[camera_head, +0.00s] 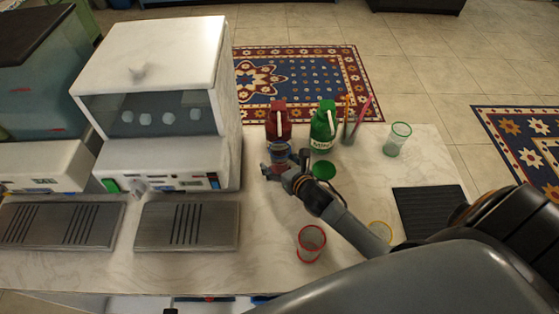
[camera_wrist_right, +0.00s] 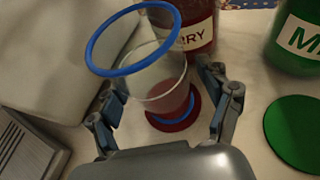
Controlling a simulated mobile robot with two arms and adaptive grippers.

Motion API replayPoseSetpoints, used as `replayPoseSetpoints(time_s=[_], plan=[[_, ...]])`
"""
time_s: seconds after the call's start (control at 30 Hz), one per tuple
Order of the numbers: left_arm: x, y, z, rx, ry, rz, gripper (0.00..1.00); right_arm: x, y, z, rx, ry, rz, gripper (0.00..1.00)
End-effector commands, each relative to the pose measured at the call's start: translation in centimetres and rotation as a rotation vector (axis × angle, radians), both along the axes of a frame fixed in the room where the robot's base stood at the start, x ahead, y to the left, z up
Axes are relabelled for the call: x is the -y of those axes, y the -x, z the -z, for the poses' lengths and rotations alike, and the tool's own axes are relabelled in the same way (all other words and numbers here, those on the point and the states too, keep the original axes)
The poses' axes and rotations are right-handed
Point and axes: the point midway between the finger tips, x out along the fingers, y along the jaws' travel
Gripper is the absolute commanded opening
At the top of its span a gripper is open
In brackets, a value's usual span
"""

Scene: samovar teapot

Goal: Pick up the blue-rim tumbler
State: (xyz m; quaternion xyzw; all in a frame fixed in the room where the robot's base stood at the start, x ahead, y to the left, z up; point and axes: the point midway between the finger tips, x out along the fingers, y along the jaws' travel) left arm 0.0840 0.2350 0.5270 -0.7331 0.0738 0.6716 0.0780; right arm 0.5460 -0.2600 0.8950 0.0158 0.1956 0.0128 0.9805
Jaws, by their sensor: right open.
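The clear blue-rim tumbler (camera_head: 278,150) stands upright in front of the red jug on the counter. It also shows large in the right wrist view (camera_wrist_right: 150,65), its blue rim toward the camera. My right gripper (camera_head: 280,170) is at the tumbler, and its fingers (camera_wrist_right: 168,98) are spread on either side of it. The gripper is open, and I cannot tell whether either finger touches the glass. A dark red disc with a blue ring (camera_wrist_right: 172,118) shows low between the fingers, partly seen through the glass. My left gripper is not in view.
A red jug (camera_head: 279,122) and a green jug (camera_head: 324,127) stand close behind. A green disc (camera_head: 324,170) lies right of the gripper. Red-rim (camera_head: 311,245), yellow-rim (camera_head: 381,231) and green-rim (camera_head: 397,140) tumblers stand around my arm. A white machine (camera_head: 160,100) stands left.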

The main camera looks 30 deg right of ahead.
Motion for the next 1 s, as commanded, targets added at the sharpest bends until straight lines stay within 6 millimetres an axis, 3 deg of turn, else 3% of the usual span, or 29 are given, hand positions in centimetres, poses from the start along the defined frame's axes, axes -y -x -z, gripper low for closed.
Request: replayPoseSetpoints(time_s=[0.1,0.13,0.4,0.47,0.77,1.0], plan=[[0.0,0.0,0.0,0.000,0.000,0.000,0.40,0.0,0.0,0.0,0.000,0.000,0.000,0.78],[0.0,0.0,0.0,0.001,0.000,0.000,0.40,0.0,0.0,0.0,0.000,0.000,0.000,0.74],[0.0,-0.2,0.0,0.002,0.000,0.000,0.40,0.0,0.0,0.0,0.000,0.000,0.000,0.19],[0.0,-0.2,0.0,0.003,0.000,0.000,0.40,0.0,0.0,0.0,0.000,0.000,0.000,0.13],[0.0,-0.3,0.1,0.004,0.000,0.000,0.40,0.0,0.0,-0.2,0.001,0.002,-0.001,0.13],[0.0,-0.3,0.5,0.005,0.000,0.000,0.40,0.1,0.0,-2.2,0.004,0.005,-0.003,0.13]])
